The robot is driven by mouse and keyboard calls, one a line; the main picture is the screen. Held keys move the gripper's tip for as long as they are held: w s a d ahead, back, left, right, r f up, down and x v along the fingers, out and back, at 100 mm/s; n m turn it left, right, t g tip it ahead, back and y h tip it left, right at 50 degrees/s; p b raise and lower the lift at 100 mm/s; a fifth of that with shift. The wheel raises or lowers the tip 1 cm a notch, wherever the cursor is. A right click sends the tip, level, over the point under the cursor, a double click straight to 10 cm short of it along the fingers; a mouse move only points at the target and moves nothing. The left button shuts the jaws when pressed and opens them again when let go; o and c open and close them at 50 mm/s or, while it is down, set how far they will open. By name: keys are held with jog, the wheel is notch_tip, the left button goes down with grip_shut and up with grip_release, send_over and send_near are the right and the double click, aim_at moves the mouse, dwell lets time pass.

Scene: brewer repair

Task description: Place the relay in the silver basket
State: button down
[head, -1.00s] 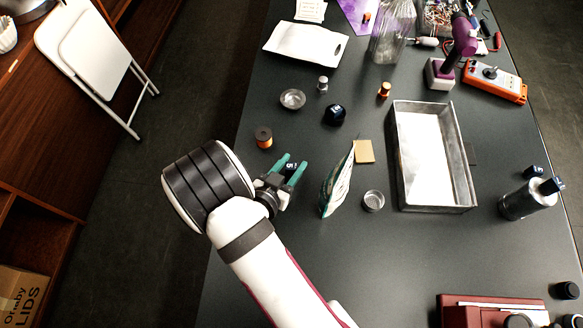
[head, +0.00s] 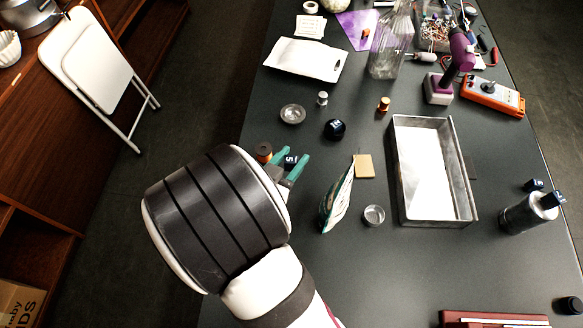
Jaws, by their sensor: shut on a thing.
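My gripper (head: 290,168) has teal fingers and shows just beyond my large white and black wrist. The fingers are shut on a small dark blue block with a white marking, which I take to be the relay (head: 290,160). The wrist hides part of the gripper. A small round silver cup, which looks like the silver basket (head: 374,215), stands on the table to the lower right of the gripper, apart from it. A second round silver dish (head: 292,114) lies above the gripper in the picture.
A teal and white pouch (head: 337,197) stands between the gripper and the silver cup. A copper spool (head: 264,152) is beside the fingers. A tan square (head: 364,166), a dark round knob (head: 336,129) and a metal tray (head: 404,205) are nearby.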

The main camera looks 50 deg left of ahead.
jog(key=shift+r, duration=0.1)
jog(key=w+a+r+n+g+y, duration=0.2)
jog(key=w+a+r+n, duration=0.1)
jog(key=w+r, duration=0.5)
jog(key=w+a+r+n+g+y, duration=0.1)
jog(key=w+a+r+n+y, duration=0.15)
jog(key=w+r, duration=0.6)
jog(key=n+g+y, duration=0.3)
jog(key=n+g, duration=0.9)
jog(key=g, duration=0.3)
send_over(372, 218)
notch_tip(372, 218, down, 16)
jog(key=r, duration=0.1)
jog(key=shift+t+h, duration=0.25)
jog(key=shift+t, duration=0.05)
notch_tip(372, 218, down, 8)
jog(key=shift+f, duration=0.1)
